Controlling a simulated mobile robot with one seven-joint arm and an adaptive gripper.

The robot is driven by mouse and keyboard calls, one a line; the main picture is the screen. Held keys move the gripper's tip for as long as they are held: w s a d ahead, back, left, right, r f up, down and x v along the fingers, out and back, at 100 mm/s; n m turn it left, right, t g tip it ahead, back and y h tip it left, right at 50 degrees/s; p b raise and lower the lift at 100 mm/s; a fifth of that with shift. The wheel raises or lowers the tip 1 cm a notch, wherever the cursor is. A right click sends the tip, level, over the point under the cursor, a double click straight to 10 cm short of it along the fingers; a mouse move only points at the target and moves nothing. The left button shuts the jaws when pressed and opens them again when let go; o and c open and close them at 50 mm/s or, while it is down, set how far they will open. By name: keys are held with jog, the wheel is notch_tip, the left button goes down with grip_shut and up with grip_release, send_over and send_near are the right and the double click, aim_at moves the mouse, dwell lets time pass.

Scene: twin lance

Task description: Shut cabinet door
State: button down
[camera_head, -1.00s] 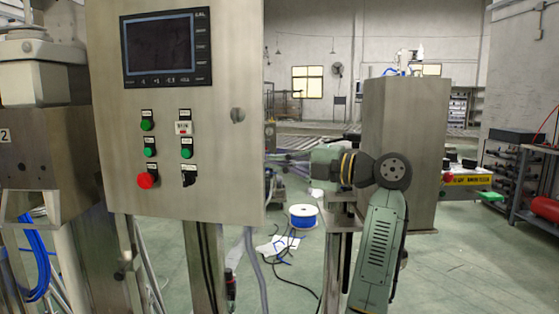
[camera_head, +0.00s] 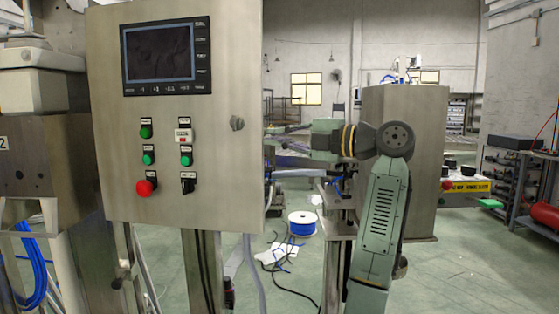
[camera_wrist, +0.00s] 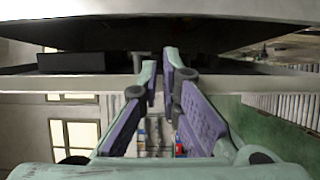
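The cabinet (camera_head: 215,60) is a grey steel control box, left of centre in the head view. Its front, with a dark screen (camera_head: 160,52) and a latch (camera_head: 237,124), faces me and looks flat. Whether its door stands ajar cannot be told there. A pale horizontal edge (camera_wrist: 60,84) and dark surfaces lie close around the tips; contact cannot be told.
A steel cabinet (camera_head: 425,115) stands behind my arm. A blue cable reel (camera_head: 302,223) and loose cables lie on the floor. Another machine (camera_head: 45,150) stands close at the left. A bench with red items (camera_head: 540,215) is at the far right. The right floor is clear.

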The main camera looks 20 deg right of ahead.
jog(key=c, duration=2.3)
grip_release()
jog(key=r, duration=0.2)
jog(key=shift+a+r, duration=0.3)
jog(key=shift+d+r, duration=0.1)
jog(key=shift+r, duration=0.05)
grip_shut()
jog(key=s+d+f+m+t+h, duration=0.25)
jog(key=s+f+m+h, duration=0.2)
jog(key=s+f, duration=0.3)
jog(key=s+a+f+m+t+h+b, duration=0.1)
jog(key=s+a+f+t+h, duration=0.15)
jog(key=s+a+f, duration=0.6)
jog(key=shift+g+h, duration=0.3)
jog(key=p+x, duration=0.1)
jog(key=x, duration=0.3)
jog(key=d+p+x, duration=0.1)
jog(key=p+x, duration=0.1)
jog(key=x, duration=0.2)
jog(key=d+p+x, duration=0.1)
jog(key=x, duration=0.3)
jog(key=shift+w+f+p, duration=0.15)
jog(key=shift+w+p, duration=0.25)
jog(key=shift+w, duration=0.15)
jog(key=shift+w+d+f, duration=0.15)
jog(key=shift+w, duration=0.2)
